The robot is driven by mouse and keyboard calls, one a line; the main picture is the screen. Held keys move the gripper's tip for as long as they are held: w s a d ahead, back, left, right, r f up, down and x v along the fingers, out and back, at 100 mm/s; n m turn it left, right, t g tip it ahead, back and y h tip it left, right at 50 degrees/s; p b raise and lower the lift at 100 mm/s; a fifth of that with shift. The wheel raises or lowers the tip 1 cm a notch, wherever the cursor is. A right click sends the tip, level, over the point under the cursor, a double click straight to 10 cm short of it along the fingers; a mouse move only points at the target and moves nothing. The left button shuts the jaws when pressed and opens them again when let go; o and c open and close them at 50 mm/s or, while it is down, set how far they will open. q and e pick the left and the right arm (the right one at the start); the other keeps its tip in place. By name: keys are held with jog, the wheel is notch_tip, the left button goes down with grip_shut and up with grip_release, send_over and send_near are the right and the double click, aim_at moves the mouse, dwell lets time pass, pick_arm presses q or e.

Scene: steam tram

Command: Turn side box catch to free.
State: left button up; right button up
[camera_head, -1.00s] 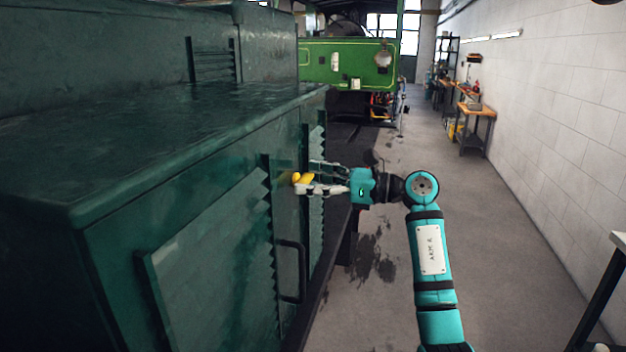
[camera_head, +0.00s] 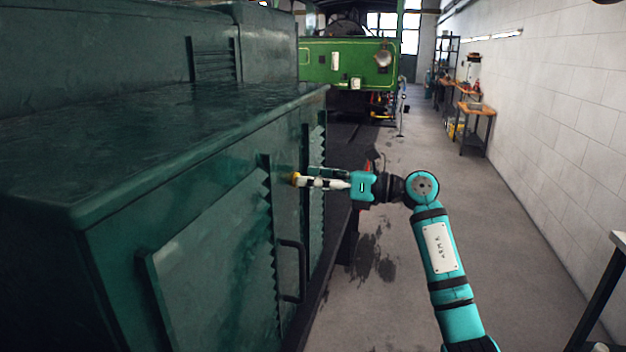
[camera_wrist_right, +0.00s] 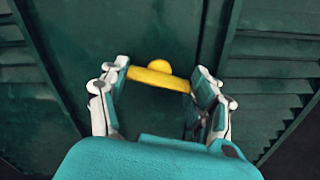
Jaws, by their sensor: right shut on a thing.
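The side box catch is a small yellow piece (camera_head: 295,179) on the side of the dark green box (camera_head: 220,190). In the right wrist view the catch (camera_wrist_right: 158,76) shows as a yellow bar with a round boss, lying nearly level with a slight tilt down to the right. My right gripper (camera_head: 300,180) is at the catch, and in the wrist view its fingers (camera_wrist_right: 158,78) stand at the two ends of the bar, shut on it. The fingers hide part of the catch in the head view. My left gripper is not in view.
A black handle (camera_head: 292,271) stands out below the catch. Louvred panels (camera_wrist_right: 270,75) flank it. A green tram (camera_head: 348,63) stands ahead.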

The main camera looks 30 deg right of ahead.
jog(key=shift+w+d+f+m+p, duration=0.1)
jog(key=shift+m+p, duration=1.9)
jog(key=shift+m, duration=1.65)
jog(key=shift+d+m+p, duration=0.1)
jog(key=shift+m+p, duration=1.85)
jog(key=shift+m, duration=1.7)
jog(key=o, duration=1.2)
jog(key=shift+f, duration=0.1)
jog(key=v, duration=1.2)
